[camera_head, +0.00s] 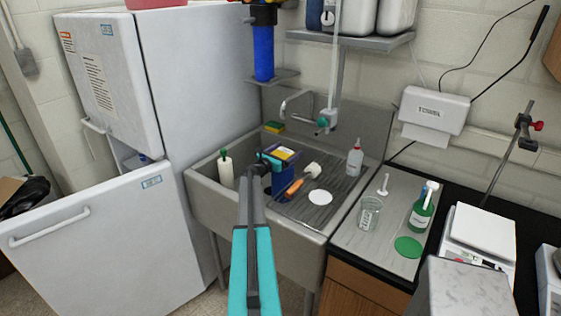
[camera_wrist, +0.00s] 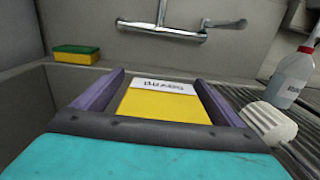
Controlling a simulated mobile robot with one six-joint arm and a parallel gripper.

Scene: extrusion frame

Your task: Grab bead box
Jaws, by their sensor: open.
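The bead box (camera_head: 284,154) shows a yellow top with a white label and stands at the sink, in front of my gripper. It also shows in the wrist view (camera_wrist: 160,105), where the yellow face and the label with dark lettering lie between two purple fingers. My gripper (camera_head: 272,160) is open at the end of my teal and grey arm. In the wrist view the fingers of my gripper (camera_wrist: 160,82) stand on the left and right of the box. I cannot tell whether they touch it. The near lower part of the box is hidden by my gripper.
The sink (camera_head: 300,228) has a ribbed drainboard with an orange-handled brush (camera_head: 297,187), a white disc (camera_head: 320,197) and a squeeze bottle (camera_head: 354,160). A yellow-green sponge (camera_wrist: 75,55) lies behind left, below the faucet (camera_wrist: 180,30).

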